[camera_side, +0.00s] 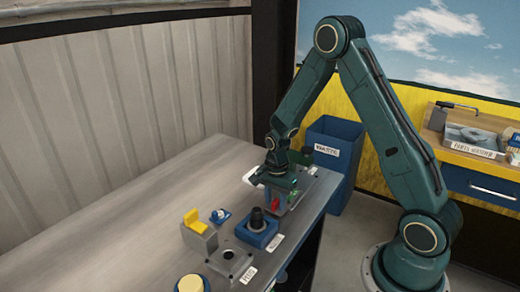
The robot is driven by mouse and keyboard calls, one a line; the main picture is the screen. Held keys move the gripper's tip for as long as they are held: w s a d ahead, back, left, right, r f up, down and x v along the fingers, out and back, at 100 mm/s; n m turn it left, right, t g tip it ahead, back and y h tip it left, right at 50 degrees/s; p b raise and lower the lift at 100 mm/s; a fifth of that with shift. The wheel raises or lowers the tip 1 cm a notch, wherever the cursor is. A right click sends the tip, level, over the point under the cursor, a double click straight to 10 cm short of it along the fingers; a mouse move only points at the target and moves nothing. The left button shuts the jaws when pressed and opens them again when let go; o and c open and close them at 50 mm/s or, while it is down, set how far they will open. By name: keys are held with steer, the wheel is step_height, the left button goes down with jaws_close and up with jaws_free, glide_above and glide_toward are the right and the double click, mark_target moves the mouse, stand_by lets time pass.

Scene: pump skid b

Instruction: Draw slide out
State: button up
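My gripper (277,193) points down over the far part of the grey bench (130,208). A small red piece (275,204) and a blue part show at its fingers, with a green bit just to the right. These sit on a grey plate (318,183) near the bench's right edge. I cannot tell which part is the slide. The wrist hides much of this spot, and the fingers are too small to tell whether they are open or shut.
Nearer on the bench are a blue block with a black knob (257,222), a grey block with a yellow lever (195,221), a small white knob (219,214), a grey plate with a dark hole (230,256) and a yellow round piece (190,283). A blue waste bin (335,150) stands behind.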

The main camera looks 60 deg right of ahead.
steer(key=shift+r, duration=2.85)
steer(key=shift+r, duration=0.1)
steer(key=shift+a+r+n, duration=0.2)
steer(key=shift+r+n, duration=0.1)
steer(key=shift+r, duration=0.25)
steer(key=s+a+r+n+t, duration=0.1)
steer(key=s+a+r+n, duration=0.25)
steer(key=r, duration=0.45)
steer(key=s+a+r+n+t, duration=0.25)
steer(key=s+r+n, duration=0.2)
steer(key=r, duration=0.25)
steer(key=s+a+r+n+t, duration=0.1)
steer(key=s+a+r+n, duration=0.1)
steer(key=s, duration=0.4)
steer(key=s+a+r+n+t, duration=0.1)
steer(key=s+a+r+n, duration=0.2)
steer(key=s+n, duration=0.3)
steer(key=shift+r+n, duration=0.7)
steer(key=shift+r, duration=0.05)
